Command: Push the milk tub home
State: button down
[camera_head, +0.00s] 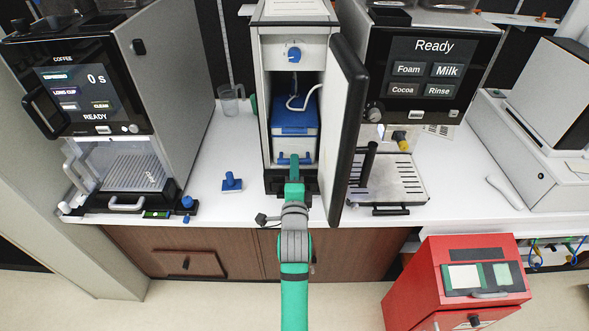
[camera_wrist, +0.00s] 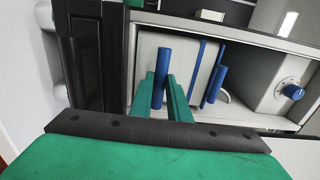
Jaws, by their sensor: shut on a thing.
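The milk tub (camera_head: 296,116) has a blue lid and a pale body. It sits inside the narrow open milk cooler (camera_head: 265,90), between the two coffee machines. In the wrist view the pale tub (camera_wrist: 183,58) appears turned on its side. My green gripper (camera_head: 292,168) reaches into the cooler's opening from the front. In the wrist view my gripper (camera_wrist: 160,85) has its fingers on either side of a blue bar handle (camera_wrist: 162,64) at the tub's front and is shut on it. The tub's rear is hidden inside the cooler.
The cooler's door (camera_head: 346,130) stands open to the right of my arm, close beside it. A blue-handled tamper-like object (camera_head: 231,183) stands on the white counter to the left. A coffee machine (camera_head: 100,90) is at left, another (camera_head: 430,75) at right. A red cabinet (camera_head: 460,280) stands below right.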

jog(key=shift+w, duration=2)
jog(key=c, duration=1.6)
grip_release()
jog(key=s, duration=1.1)
jog(key=s+f+n+g, duration=0.1)
jog(key=s+f+n, duration=0.3)
jog(key=s+f, duration=0.45)
jog(key=s+f+n, duration=0.5)
jog(key=s+f, duration=0.1)
jog(key=s, duration=0.6)
jog(key=s+n, duration=0.3)
jog(key=s, duration=0.4)
jog(key=s+n+g, duration=0.1)
jog(key=s+n, duration=0.2)
jog(key=s, duration=0.5)
jog(key=s+r+n, duration=0.1)
jog(key=s+n, duration=0.2)
jog(key=s, duration=0.4)
jog(key=shift+s+g, duration=0.3)
